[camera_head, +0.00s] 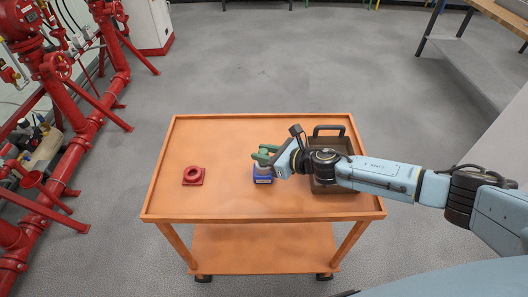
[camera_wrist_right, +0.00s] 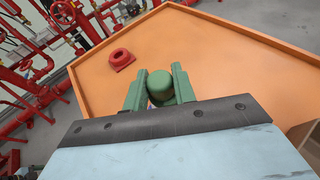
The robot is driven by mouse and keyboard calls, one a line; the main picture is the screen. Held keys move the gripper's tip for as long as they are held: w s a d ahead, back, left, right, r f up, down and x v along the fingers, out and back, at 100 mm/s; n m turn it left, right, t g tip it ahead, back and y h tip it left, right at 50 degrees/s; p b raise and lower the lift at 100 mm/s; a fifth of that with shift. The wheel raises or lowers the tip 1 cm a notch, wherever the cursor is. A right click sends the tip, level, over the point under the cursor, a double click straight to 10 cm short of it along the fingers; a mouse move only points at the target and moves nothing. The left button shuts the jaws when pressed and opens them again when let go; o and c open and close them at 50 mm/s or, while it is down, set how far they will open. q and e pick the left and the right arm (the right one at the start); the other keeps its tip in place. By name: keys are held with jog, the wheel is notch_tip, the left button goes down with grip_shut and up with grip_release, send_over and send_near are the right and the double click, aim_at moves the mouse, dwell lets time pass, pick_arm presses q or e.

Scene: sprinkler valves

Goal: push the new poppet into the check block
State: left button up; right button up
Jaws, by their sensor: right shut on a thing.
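The red block (camera_head: 194,176), which looks like the check block, sits on the left part of the orange cart top. It has a raised round ring with a dark opening, and it also shows in the right wrist view (camera_wrist_right: 122,59). My right gripper (camera_head: 264,155) is over the middle of the cart, to the right of the red block and apart from it. In the right wrist view its green fingers are shut on a green domed piece (camera_wrist_right: 160,84), which looks like the poppet. The lower end of that piece is hidden. My left gripper is not in view.
A blue box (camera_head: 263,175) is just below my right gripper; I cannot tell if the held piece touches it. A dark tray (camera_head: 330,188) with a handle lies under my right arm. The cart top (camera_head: 225,140) has a raised rim and is clear between block and box.

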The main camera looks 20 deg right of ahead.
jog(key=shift+f+b, duration=0.9)
jog(key=shift+f, duration=0.2)
jog(key=o, duration=1.1)
jog(key=shift+c, duration=0.2)
jog(key=shift+s, duration=0.1)
jog(key=shift+p+v, duration=0.55)
jog(key=shift+v, duration=0.75)
jog(key=shift+p+v, duration=0.45)
jog(key=shift+v, duration=2.2)
jog(key=shift+r, duration=0.1)
